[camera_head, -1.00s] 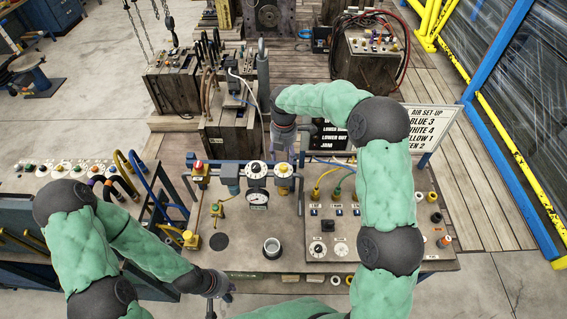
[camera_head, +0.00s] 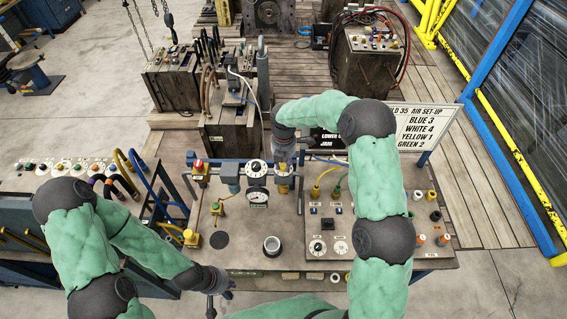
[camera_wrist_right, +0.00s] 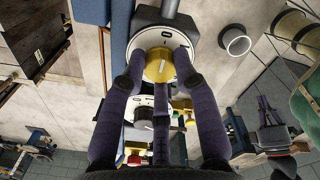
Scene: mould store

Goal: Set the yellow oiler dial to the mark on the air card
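The yellow oiler dial (camera_wrist_right: 159,66) is a round yellow knob on a white marked plate in the right wrist view. My right gripper (camera_wrist_right: 160,62) points at it, its purple fingers spread on either side of the knob; whether they touch it I cannot tell. In the head view this gripper (camera_head: 284,158) is over the yellow oiler (camera_head: 284,184) and hides its top. The air card (camera_head: 420,128) reads YELLOW 1, BLUE 3, WHITE 4 and GREEN 2. The dial's setting is not readable. My left gripper (camera_head: 216,290) hangs at the bench's front edge; its fingers are unclear.
Beside the yellow oiler are a white-faced dial (camera_head: 256,167) and a pressure gauge (camera_head: 257,197). A red-topped valve (camera_head: 199,172) stands to the left. A cup (camera_head: 272,246) stands in front. A panel (camera_head: 330,225) with switches and dials lies to the right, partly behind my right arm.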

